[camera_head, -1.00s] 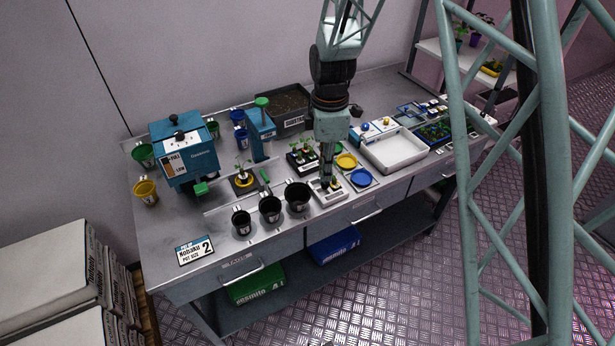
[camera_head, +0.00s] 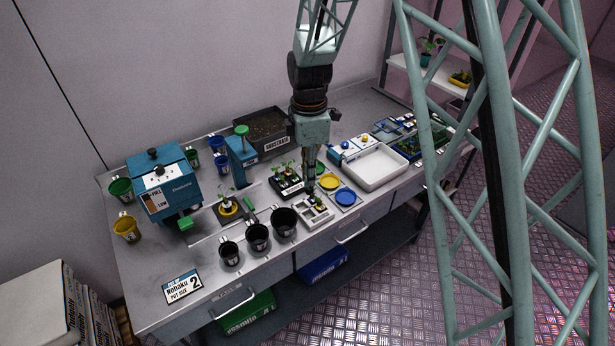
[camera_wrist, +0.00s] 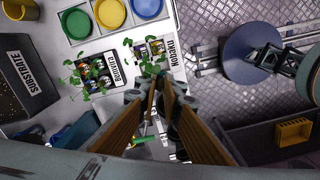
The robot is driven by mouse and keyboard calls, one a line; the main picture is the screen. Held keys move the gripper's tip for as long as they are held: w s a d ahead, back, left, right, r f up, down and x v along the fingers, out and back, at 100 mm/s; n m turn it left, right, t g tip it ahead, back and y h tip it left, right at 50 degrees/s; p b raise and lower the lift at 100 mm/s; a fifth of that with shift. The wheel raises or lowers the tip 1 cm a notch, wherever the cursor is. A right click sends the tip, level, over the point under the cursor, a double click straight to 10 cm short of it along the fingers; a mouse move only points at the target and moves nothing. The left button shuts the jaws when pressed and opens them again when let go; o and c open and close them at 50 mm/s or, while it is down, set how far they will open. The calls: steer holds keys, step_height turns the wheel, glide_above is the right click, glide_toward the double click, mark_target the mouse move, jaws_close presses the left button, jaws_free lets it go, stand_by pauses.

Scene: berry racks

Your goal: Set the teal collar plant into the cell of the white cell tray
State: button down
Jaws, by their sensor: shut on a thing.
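The white cell tray (camera_head: 305,211) lies near the bench's front edge; in the wrist view (camera_wrist: 172,46) it shows with small collared plants in it. My gripper (camera_head: 311,188) points down at the tray's back edge. In the wrist view its fingertips (camera_wrist: 161,80) are close together beside the tray, with green leaves (camera_wrist: 150,68) just beyond them. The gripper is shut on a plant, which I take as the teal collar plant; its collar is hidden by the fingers. I cannot tell whether that plant touches the tray.
A black tray with seedlings (camera_head: 287,187) stands left of the cell tray. Yellow (camera_head: 329,181) and blue (camera_head: 346,197) dishes are to its right, with a white basin (camera_head: 375,167) beyond. Black pots (camera_head: 284,222) stand front left. A substrate bin (camera_head: 262,128) is behind.

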steer(key=shift+f, duration=0.25)
steer(key=shift+f+b, duration=3.5)
steer(key=shift+f, duration=2.5)
steer(key=c, duration=2.7)
jaws_free()
steer(key=shift+r, duration=0.15)
steer(key=shift+r+p, duration=1.95)
steer(key=shift+r, duration=2.35)
